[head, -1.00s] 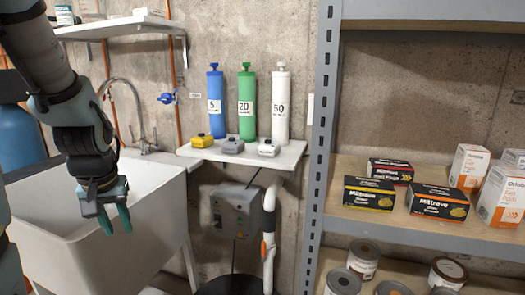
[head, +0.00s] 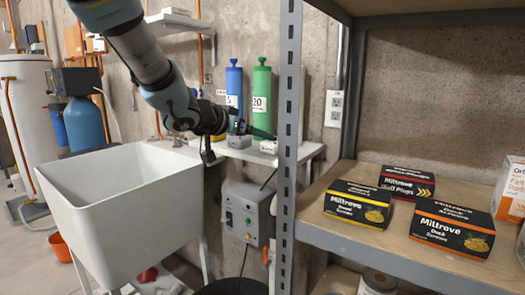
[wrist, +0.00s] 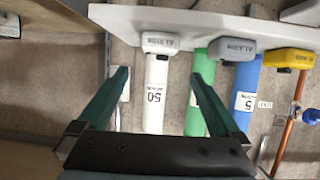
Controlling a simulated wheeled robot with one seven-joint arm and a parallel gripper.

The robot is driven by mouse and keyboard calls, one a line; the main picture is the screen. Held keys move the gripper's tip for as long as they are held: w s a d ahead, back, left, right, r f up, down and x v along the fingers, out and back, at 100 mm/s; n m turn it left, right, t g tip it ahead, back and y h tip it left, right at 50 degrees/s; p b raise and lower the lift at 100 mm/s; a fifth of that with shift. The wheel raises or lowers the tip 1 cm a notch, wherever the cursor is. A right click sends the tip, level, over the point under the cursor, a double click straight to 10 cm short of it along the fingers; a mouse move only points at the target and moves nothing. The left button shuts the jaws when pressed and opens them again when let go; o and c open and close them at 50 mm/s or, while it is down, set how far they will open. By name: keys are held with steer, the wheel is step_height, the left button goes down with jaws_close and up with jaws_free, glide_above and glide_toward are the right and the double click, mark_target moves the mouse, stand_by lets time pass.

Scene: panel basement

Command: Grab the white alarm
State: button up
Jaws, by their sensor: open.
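The white alarm (wrist: 160,42) is a small box on the white wall shelf (wrist: 120,20), in front of the white cylinder marked 50 (wrist: 156,92). In the wrist view, which looks upside down, it lies between the lines of my two open fingers, beyond their tips. My gripper (wrist: 160,75) is open and empty. In the head view my gripper (head: 262,132) reaches over the shelf, and the white alarm (head: 268,147) is partly hidden by the rack post. A grey alarm (wrist: 232,49) and a yellow alarm (wrist: 287,58) stand in a row beside it.
Green (head: 261,92) and blue (head: 233,85) cylinders stand behind the alarms. A grey metal rack post (head: 289,120) is close to the right of my gripper. A white sink (head: 125,205) is at left; boxes (head: 452,228) sit on the rack.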

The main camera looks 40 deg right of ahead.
glide_above(263, 156)
step_height(263, 156, down, 2)
steer(key=shift+f, duration=0.1)
steer(key=shift+p+x, duration=0.35)
steer(key=shift+x, duration=2.2)
steer(key=shift+s+f, duration=0.1)
steer(key=shift+s, duration=0.05)
steer(key=shift+c, duration=0.4)
